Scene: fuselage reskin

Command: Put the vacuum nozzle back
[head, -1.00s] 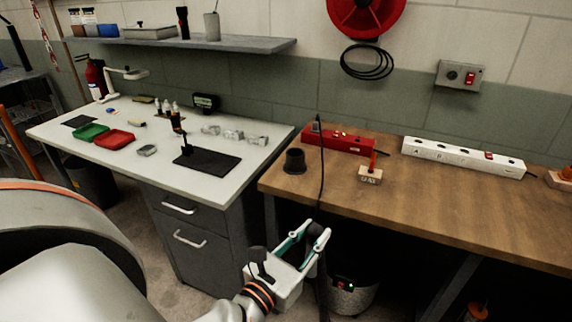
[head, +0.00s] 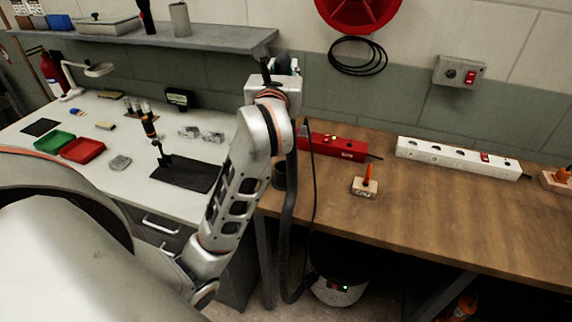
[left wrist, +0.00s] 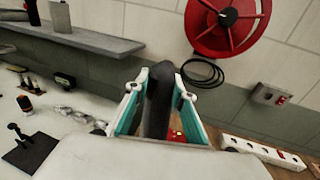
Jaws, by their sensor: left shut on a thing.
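My left gripper (head: 284,68) is raised above the left end of the wooden bench, in front of the wall. In the left wrist view its teal-lined fingers (left wrist: 158,100) are shut on the dark vacuum nozzle (left wrist: 157,92), which stands roughly upright between them. In the head view the nozzle is mostly hidden by the gripper and wrist. The dark hose (head: 289,215) hangs down beside my arm to the vacuum canister (head: 338,290) under the bench. A dark round cup (head: 280,176) stands on the bench's left end, partly hidden by arm and hose. My right gripper is not in view.
The wooden bench (head: 440,215) carries a red power strip (head: 335,146), a white power strip (head: 457,158) and a small block with an orange tool (head: 364,187). A shelf (head: 150,42) and a red reel (head: 358,10) are on the wall. The bench's middle front is clear.

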